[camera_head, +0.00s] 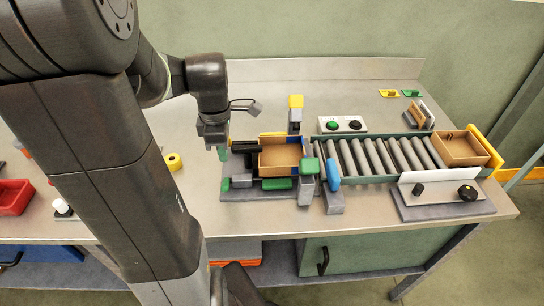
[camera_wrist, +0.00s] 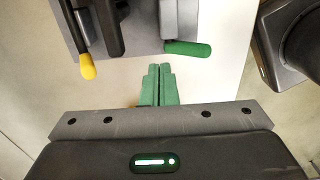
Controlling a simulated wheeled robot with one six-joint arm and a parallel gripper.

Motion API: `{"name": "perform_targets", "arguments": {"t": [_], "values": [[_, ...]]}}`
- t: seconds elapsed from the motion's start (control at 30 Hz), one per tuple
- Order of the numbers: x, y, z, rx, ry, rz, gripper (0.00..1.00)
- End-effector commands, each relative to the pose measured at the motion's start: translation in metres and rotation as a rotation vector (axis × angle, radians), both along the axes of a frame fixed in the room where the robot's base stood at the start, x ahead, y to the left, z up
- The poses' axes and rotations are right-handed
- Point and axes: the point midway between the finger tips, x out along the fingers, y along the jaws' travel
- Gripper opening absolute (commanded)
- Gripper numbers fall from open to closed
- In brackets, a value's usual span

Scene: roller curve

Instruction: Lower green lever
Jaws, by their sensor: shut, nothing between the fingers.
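In the wrist view, a green lever handle (camera_wrist: 187,48) lies sideways at the end of a grey arm, just beyond and to the right of my gripper (camera_wrist: 158,68). My green fingers are shut together, empty, and appear apart from the handle. In the head view, my gripper (camera_head: 222,153) is above the left end of the roller station. Several green parts show there, among them a green block on a grey post (camera_head: 309,166) and a low green bar (camera_head: 277,184). I cannot tell which one is the handle in the wrist view.
A yellow-tipped lever (camera_wrist: 87,66) is left of my fingers in the wrist view. A cardboard box (camera_head: 281,158) sits at the conveyor's left end; another box (camera_head: 460,148) is at its right end. A blue handle (camera_head: 333,172) stands near the rollers. Yellow tape (camera_head: 174,162) lies left.

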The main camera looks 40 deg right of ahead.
Motion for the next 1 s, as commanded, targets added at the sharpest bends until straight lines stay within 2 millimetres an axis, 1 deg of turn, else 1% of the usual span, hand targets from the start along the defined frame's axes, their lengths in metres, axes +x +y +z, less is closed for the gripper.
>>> {"name": "perform_targets", "arguments": {"t": [0.03,0.5,1.0], "values": [[0.001,0.0,0.008,0.0,0.0,0.0,0.0],[0.005,-0.003,0.044,0.0,0.0,0.0,0.0],[0.005,-0.003,0.045,0.0,0.0,0.0,0.0]]}}
